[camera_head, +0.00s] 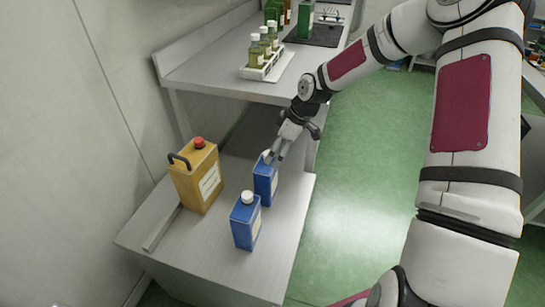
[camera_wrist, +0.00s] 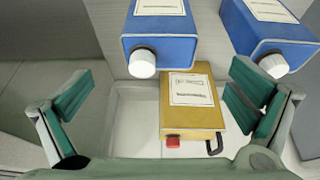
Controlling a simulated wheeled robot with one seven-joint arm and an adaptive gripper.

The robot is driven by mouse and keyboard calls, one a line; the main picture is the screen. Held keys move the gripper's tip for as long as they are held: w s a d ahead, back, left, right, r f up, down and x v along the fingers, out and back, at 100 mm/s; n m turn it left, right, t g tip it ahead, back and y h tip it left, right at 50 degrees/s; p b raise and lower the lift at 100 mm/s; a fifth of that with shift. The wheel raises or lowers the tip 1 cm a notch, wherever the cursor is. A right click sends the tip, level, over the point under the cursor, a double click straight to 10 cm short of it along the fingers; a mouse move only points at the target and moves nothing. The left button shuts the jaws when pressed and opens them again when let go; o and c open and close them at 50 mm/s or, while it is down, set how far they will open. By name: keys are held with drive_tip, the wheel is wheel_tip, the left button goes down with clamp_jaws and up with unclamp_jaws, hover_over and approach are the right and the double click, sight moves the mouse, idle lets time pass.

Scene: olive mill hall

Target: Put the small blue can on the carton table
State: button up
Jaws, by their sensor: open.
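Two blue cans with white caps stand upright on a low grey table (camera_head: 190,254). One blue can (camera_head: 246,226) is nearer the front; the other blue can (camera_head: 265,186) is behind it. They look similar in size, so I cannot tell which is the small one. My gripper (camera_head: 277,155) is open and empty, close above the rear blue can's top; contact is unclear. In the wrist view, one blue can (camera_wrist: 160,24) is at top middle and another blue can (camera_wrist: 265,28) at top right, beyond my open fingers (camera_wrist: 160,85). I cannot identify the carton table.
A yellow can (camera_head: 200,180) with a red cap and black handle stands left of the blue cans. A higher grey bench (camera_head: 205,75) behind holds a white rack (camera_head: 267,68) of bottles and a dark mat (camera_head: 318,36). Green floor (camera_head: 365,180) is clear at right.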

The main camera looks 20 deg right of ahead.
drive_tip(key=s+r+m+g+h, duration=0.1)
drive_tip(key=s+r+m+h, duration=0.45)
drive_tip(key=s+r, duration=1.55)
drive_tip(key=s+a+r+m+y, duration=0.1)
drive_tip(key=s+r+m, duration=0.1)
drive_tip(key=s, duration=0.7)
drive_tip(key=s+a+r+m, duration=0.2)
drive_tip(key=s+m, duration=0.1)
drive_tip(key=s, duration=0.6)
drive_tip(key=shift+r+t+y, duration=0.15)
drive_tip(key=shift+t+y, duration=0.2)
drive_tip(key=shift+t, duration=0.05)
wheel_tip(320, 180, up, 8)
drive_tip(key=t+p, duration=0.1)
drive_tip(key=p, duration=0.6)
drive_tip(key=shift+r+t, duration=0.25)
drive_tip(key=shift+t, duration=0.05)
